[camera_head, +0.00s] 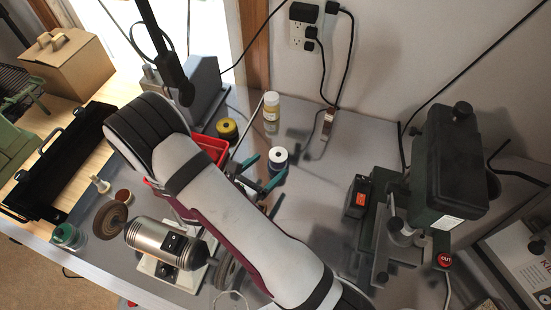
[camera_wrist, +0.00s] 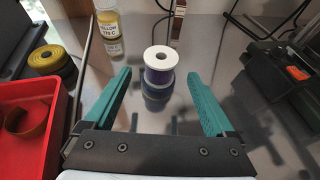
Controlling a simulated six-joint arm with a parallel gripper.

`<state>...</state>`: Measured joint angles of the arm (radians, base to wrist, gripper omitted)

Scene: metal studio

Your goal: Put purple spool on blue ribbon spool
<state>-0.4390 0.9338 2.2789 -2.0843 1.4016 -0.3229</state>
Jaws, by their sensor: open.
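The purple spool (camera_wrist: 160,66) has a white top with a dark centre hole and stands upright between and just beyond my fingertips in the wrist view. In the head view the purple spool (camera_head: 278,157) shows by the teal fingers. A darker blue round thing, which looks like the blue ribbon spool (camera_wrist: 157,86), shows directly under it. The purple spool appears to rest on it, though reflections in the shiny table blur the lower edge. My gripper (camera_wrist: 160,73) is open, with its two teal fingers apart and nothing clamped; in the head view my gripper (camera_head: 272,165) is partly hidden by my arm.
A red bin (camera_wrist: 30,130) is left of my gripper, with a yellow tape roll (camera_wrist: 50,60) behind. A labelled yellow bottle (camera_wrist: 109,25) stands at the back. A black box (camera_wrist: 285,70) and a drill press (camera_head: 440,170) are on the right. A bench grinder (camera_head: 165,243) is front left.

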